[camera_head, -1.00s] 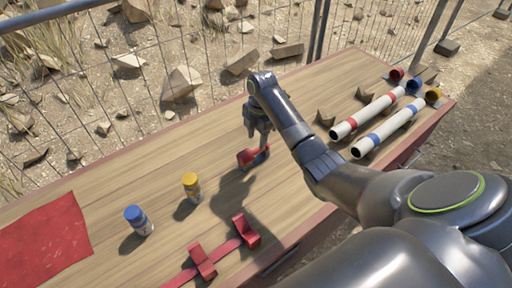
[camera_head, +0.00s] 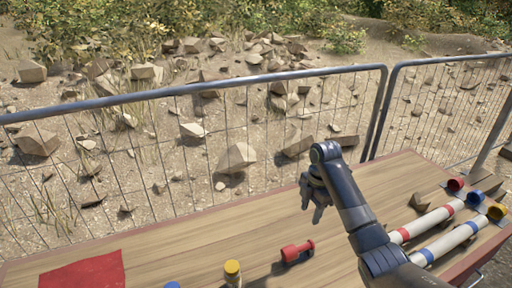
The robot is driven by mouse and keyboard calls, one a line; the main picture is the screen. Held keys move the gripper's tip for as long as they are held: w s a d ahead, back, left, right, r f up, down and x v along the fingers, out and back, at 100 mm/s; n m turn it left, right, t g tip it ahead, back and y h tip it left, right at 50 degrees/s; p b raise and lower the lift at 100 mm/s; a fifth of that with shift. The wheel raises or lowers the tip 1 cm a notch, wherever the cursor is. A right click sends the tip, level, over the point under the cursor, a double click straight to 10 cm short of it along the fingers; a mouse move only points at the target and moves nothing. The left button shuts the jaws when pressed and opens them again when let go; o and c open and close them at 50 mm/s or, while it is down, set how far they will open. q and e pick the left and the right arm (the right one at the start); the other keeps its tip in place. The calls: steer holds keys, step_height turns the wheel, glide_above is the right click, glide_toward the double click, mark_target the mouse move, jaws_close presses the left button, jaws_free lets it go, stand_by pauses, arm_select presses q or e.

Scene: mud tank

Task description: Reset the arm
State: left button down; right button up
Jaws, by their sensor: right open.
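My right arm comes in from the lower right over the wooden table (camera_head: 200,240). Its gripper (camera_head: 316,212) points down above the table, open and empty. A small red object (camera_head: 297,252) lies on the table, below and a little left of the gripper and apart from it. My left gripper is not in view.
A yellow-capped bottle (camera_head: 233,272) and a blue cap (camera_head: 172,285) show at the bottom edge. A red mat (camera_head: 85,272) lies at left. White tubes with a red band (camera_head: 427,223) and a blue band (camera_head: 450,241) lie at right. A wire fence (camera_head: 160,165) stands behind the table.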

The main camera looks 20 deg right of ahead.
steer(key=s+a+f+m+t+h, duration=0.1)
steer(key=s+f+m+t, duration=0.1)
steer(key=s+f+m, duration=1)
steer(key=s+r+m+t+h, duration=0.25)
steer(key=s+m, duration=0.55)
steer(key=s, duration=1.6)
step_height(320, 180, down, 28)
steer(key=d+g+y+b, duration=0.1)
steer(key=d+g+b, duration=0.1)
steer(key=b, duration=0.1)
steer(key=s+a+f+g+b, duration=0.1)
steer(key=s+f, duration=1.4)
steer(key=f, duration=0.1)
steer(key=shift+a+f, duration=0.2)
steer(key=shift+a, duration=0.15)
steer(key=shift+s+y, duration=0.1)
steer(key=shift+y, duration=0.15)
